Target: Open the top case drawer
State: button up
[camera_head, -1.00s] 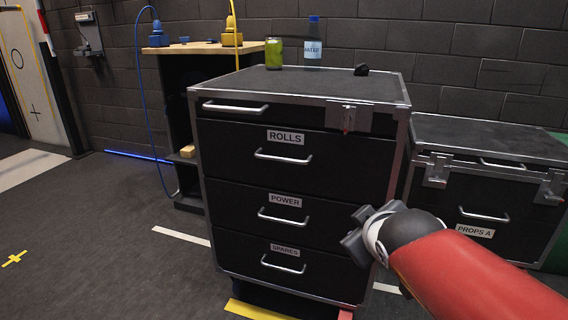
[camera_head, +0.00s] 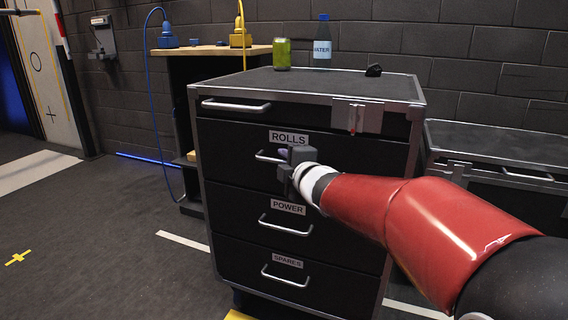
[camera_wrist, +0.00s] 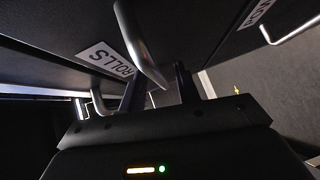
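The black case (camera_head: 300,240) has a shallow unlabelled compartment on top with a silver handle (camera_head: 235,105). Below it are drawers labelled ROLLS (camera_head: 289,137), POWER (camera_head: 288,208) and SPARES (camera_head: 287,261). All look shut. My gripper (camera_head: 284,166) is at the right part of the ROLLS handle (camera_head: 265,156) and hides some of it. In the wrist view, my two fingers (camera_wrist: 158,88) are apart, and the ROLLS handle (camera_wrist: 140,45) reaches to the gap between them. Whether they touch it I cannot tell.
A green can (camera_head: 282,54), a water bottle (camera_head: 322,42) and a small dark lump (camera_head: 374,70) stand on the case top. A latch (camera_head: 356,115) sits at its upper right front. Another case (camera_head: 500,140) stands on the right. Floor at left is open.

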jog(key=shift+w+a, duration=0.2)
jog(key=shift+w, duration=0.2)
grip_shut()
jog(key=shift+s+f, duration=0.1)
